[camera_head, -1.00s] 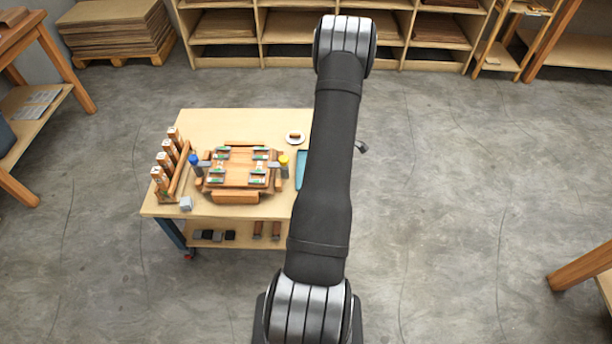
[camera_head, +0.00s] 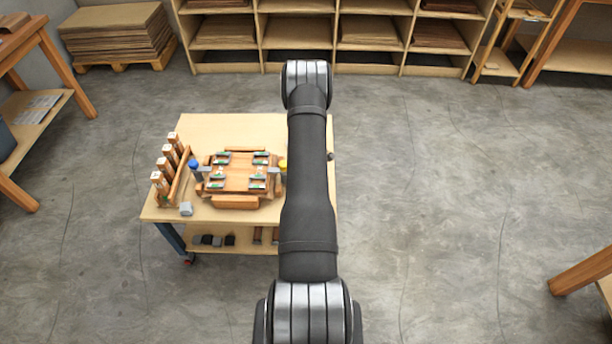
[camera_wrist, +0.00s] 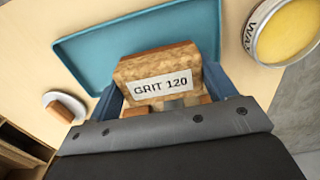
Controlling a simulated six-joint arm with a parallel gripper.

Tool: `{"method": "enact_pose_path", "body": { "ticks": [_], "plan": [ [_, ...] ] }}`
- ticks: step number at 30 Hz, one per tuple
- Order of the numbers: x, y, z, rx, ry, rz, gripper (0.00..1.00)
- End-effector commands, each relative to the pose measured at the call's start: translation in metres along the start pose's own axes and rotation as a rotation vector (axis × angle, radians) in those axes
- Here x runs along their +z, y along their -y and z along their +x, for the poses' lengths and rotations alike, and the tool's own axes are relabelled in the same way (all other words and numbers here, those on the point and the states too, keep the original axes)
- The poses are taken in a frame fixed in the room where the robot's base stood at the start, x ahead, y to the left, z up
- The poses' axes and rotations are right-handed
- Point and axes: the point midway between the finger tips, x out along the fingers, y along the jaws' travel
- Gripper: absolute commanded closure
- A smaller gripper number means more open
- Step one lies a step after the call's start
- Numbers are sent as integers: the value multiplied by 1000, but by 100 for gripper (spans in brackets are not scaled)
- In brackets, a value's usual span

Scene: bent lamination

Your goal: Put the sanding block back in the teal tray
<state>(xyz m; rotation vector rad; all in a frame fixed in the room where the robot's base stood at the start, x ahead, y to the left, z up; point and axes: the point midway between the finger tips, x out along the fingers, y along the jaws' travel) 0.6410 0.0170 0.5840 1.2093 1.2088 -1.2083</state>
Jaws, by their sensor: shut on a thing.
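The sanding block (camera_wrist: 158,78), tan-brown with a white "GRIT 120" label, is in the wrist view. My gripper (camera_wrist: 163,94) is shut on it, with a blue finger at each side. The teal tray (camera_wrist: 188,25) lies beyond the block, its near part covered by the block and gripper. The block overlaps the tray in this view; I cannot tell whether it touches it. In the head view my arm hides the gripper, the block and the tray.
A round tin with yellow contents (camera_wrist: 288,32) stands right of the tray. A white dish with a brown piece (camera_wrist: 64,106) is at the left. In the head view, a clamped wooden assembly (camera_head: 238,180) and several upright labelled blocks (camera_head: 166,168) occupy the table (camera_head: 240,125).

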Motion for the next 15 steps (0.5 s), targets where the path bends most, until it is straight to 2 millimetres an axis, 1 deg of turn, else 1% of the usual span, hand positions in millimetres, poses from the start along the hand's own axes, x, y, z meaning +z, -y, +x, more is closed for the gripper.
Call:
{"method": "enact_pose_path", "body": {
  "ticks": [1, 3, 5, 15],
  "plan": [
    [0, 1, 9, -3, 0, 0, 44],
    [0, 1, 19, -2, 0, 0, 44],
    [0, 0, 24, 0, 0, 0, 44],
    [0, 0, 27, 0, 0, 0, 44]
  ]
}}
